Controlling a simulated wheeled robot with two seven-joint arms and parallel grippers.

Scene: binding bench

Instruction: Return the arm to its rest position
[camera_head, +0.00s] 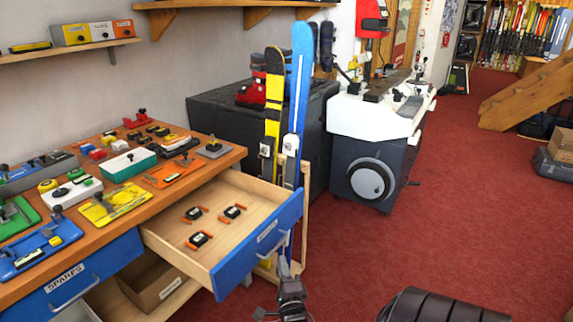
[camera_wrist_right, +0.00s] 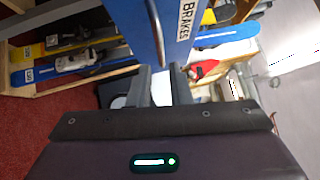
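My right gripper (camera_head: 289,277) is at the bottom of the head view, just in front of the blue front of the open drawer (camera_head: 262,243). In the right wrist view its two grey fingers (camera_wrist_right: 164,88) stand apart with nothing seen held between them. The drawer's front, labelled BRAKES, is straight ahead there (camera_wrist_right: 180,40), and its metal handle (camera_wrist_right: 158,30) shows beyond the fingers. Whether the fingers touch the handle is unclear, but they do not look closed on it. My left gripper is not in view.
The drawer holds several black and orange brake parts (camera_head: 198,240). A wooden bench (camera_head: 225,158) with colourful jigs is at left. Yellow (camera_head: 273,100) and blue (camera_head: 299,85) skis stand behind the drawer. A grey-white machine (camera_head: 372,150) is farther back. Red carpet (camera_head: 450,235) is open at right.

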